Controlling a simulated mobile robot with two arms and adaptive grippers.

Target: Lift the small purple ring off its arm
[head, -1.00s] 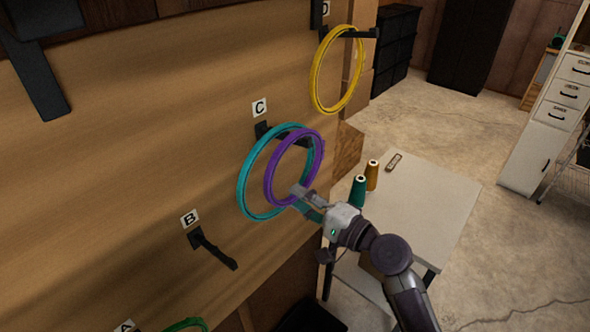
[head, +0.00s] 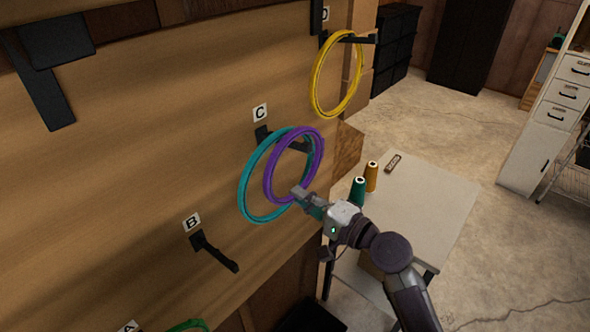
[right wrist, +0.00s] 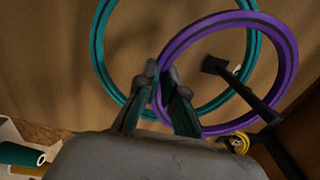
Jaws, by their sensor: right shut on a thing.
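The small purple ring (head: 268,180) is around the black arm C (head: 297,144) on the wooden wall. It also shows in the right wrist view (right wrist: 236,22), with the arm (right wrist: 238,85) passing through its opening. The larger teal ring (head: 243,193) hangs on the same arm, nearer the wall, and overlaps the purple ring in view. My right gripper (head: 299,194) is shut on the purple ring's lower edge; its two fingers (right wrist: 167,92) pinch the rim in the wrist view. Whether the purple ring touches the arm at its top I cannot tell. My left gripper is not in view.
A yellow ring (head: 316,88) hangs on arm D at upper right. Bare arm B (head: 216,252) is at lower left, with a green ring (head: 187,325) below. A white table (head: 425,207) with green (head: 357,193) and orange (head: 371,177) thread cones stands behind my right arm.

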